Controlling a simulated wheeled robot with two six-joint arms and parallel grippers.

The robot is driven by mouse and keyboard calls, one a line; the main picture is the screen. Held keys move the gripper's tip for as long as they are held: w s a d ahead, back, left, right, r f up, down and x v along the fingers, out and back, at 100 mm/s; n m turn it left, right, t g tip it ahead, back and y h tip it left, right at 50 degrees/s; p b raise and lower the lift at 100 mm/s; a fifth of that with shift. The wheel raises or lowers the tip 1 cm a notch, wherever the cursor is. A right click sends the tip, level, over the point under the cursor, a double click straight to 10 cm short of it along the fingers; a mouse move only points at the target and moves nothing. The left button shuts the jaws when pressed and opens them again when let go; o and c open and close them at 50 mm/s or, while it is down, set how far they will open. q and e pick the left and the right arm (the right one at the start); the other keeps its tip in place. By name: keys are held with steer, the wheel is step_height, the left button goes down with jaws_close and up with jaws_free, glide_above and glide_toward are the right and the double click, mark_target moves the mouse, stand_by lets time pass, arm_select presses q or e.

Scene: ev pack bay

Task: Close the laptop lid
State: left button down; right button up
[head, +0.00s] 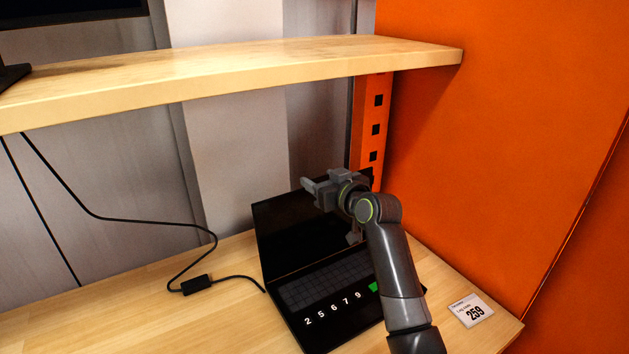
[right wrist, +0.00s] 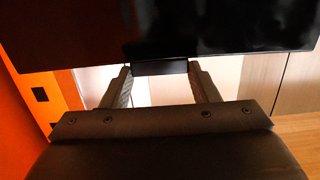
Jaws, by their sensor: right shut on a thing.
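The black laptop stands open on the wooden bench; its lid (head: 280,232) is up and its keyboard base (head: 322,290) lies flat, with white digits and a green mark along the front. My right gripper (head: 316,191) is at the lid's upper edge, and its arm hides the lid's right side and part of the base. In the right wrist view the lid (right wrist: 225,28) fills the top, and the two fingers (right wrist: 160,74) are shut on a small dark tab (right wrist: 160,68) at the lid's edge. My left gripper is not in view.
A wooden shelf (head: 230,72) overhangs the bench behind. An orange wall panel (head: 500,150) closes off the right. A black cable with a small block (head: 196,284) lies left of the laptop. A price card (head: 471,311) lies at right.

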steer(key=shift+t+y, duration=0.5)
steer(key=shift+t, duration=0.2)
steer(key=v, duration=0.1)
steer(key=b+v, duration=0.2)
steer(key=v, duration=0.1)
steer(key=shift+f, duration=0.25)
steer(key=v, duration=0.2)
steer(key=f+v, duration=0.1)
steer(key=v, duration=0.1)
steer(key=shift+s+d+f, duration=0.25)
steer(key=shift+s+d, duration=0.1)
steer(key=shift+s, duration=0.25)
steer(key=o, duration=1.4)
steer(key=b+v, duration=0.3)
steer(key=v, duration=1.4)
steer(key=shift+s+r, duration=0.2)
